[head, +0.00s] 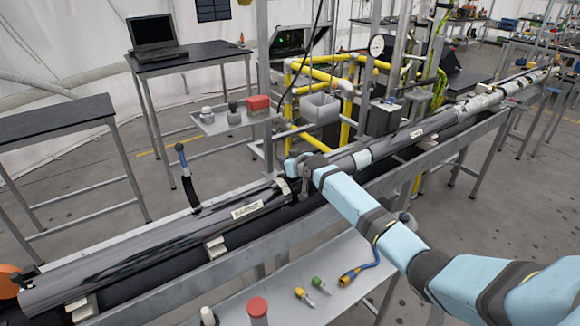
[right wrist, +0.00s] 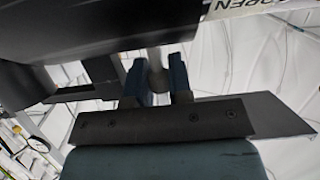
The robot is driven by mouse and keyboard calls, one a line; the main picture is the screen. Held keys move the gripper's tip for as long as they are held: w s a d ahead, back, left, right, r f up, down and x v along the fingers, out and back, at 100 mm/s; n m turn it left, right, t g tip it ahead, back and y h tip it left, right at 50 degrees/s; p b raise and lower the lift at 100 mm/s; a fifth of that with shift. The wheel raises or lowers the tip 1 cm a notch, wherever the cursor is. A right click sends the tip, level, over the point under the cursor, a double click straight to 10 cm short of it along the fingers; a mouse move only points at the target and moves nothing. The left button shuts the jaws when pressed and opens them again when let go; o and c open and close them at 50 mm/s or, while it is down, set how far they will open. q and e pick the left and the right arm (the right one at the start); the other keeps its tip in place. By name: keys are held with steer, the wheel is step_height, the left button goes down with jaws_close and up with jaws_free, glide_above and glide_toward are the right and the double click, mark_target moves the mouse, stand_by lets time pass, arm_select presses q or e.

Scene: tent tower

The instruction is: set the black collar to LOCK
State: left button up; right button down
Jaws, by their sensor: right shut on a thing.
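The black collar (right wrist: 100,28) fills the upper left of the right wrist view as a dark rounded body. A short pale grey peg (right wrist: 155,68) stands below the collar, between the blue fingers of my right gripper (right wrist: 157,78). The gripper is shut on this peg. In the head view, my right gripper (head: 300,172) is at the long dark tube (head: 130,258), near its middle joint. My arm and gripper hide part of the collar there, and I cannot read its setting. My left gripper is not in view.
The tube lies along a metal rail bench (head: 225,272). An upright handle with a blue tip (head: 187,178) stands behind it. Yellow pipes (head: 345,125) stand behind.

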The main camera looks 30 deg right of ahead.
steer(key=shift+w+r, duration=0.1)
steer(key=shift+w, duration=0.1)
stand_by(0.3)
steer(key=c, duration=1.4)
jaws_free()
steer(key=shift+o, duration=0.4)
steer(key=shift+w, duration=0.1)
steer(key=a+v, duration=0.1)
steer(key=v, duration=1.2)
steer(key=shift+s+d+b, duration=0.45)
steer(key=shift+d, duration=0.05)
